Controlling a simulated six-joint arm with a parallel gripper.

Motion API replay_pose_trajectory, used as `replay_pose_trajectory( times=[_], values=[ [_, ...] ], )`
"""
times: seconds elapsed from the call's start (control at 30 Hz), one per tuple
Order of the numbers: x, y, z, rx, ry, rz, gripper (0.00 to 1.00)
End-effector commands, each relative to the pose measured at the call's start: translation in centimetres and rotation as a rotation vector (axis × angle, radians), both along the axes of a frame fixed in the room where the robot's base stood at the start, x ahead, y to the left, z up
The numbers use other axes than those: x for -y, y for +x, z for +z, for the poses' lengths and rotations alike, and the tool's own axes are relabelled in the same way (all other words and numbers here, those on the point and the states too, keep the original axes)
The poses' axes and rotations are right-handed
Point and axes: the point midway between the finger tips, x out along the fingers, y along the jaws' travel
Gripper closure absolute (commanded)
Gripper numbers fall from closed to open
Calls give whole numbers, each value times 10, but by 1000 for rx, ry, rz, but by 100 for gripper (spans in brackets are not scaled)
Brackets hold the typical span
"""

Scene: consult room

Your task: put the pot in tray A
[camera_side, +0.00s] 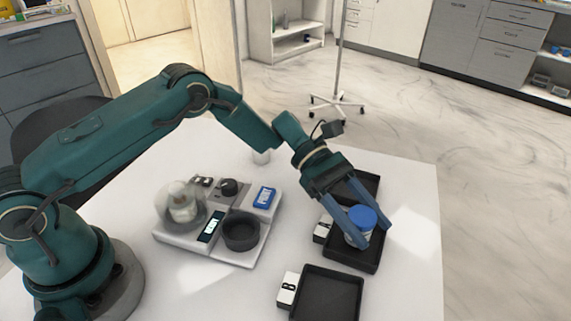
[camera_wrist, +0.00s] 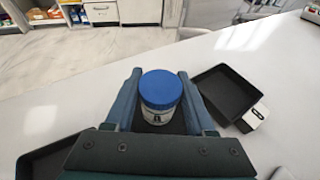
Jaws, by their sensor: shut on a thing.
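The pot, a pale jar with a blue lid (camera_side: 362,217), is upright between the two blue fingers of my gripper (camera_side: 362,226). It also shows between the fingers in the wrist view (camera_wrist: 160,92), with a dark label mark on its side. My gripper is shut on it. The pot is at the middle black tray (camera_side: 353,262); I cannot tell whether its base touches the tray floor. That tray's white tag (camera_side: 322,229) is partly hidden by a finger, and its letter is not legible. A nearer tray (camera_side: 329,294) has a tag (camera_side: 288,290) that seems to read B.
A third black tray (camera_side: 371,184) lies behind, partly covered by my gripper. A pale device (camera_side: 176,243) with a display, a dark round dish (camera_side: 241,231) and a glass-covered jar (camera_side: 182,203) stands left. The white table (camera_side: 415,200) is clear at right.

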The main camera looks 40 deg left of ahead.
Motion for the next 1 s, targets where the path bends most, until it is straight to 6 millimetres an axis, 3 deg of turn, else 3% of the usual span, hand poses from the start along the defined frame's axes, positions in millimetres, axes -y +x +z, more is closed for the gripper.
replay_pose_trajectory(
  times=[0.13,0.5,0.53,0.6,1.0],
  values=[
    [0,0,-14,-1,-1,0,100],
    [0,0,-18,0,-1,0,100],
    [0,0,-18,0,-1,1,41],
    [0,0,-17,0,-1,1,15],
    [-1,1,-13,1,-1,1,15]
  ],
)
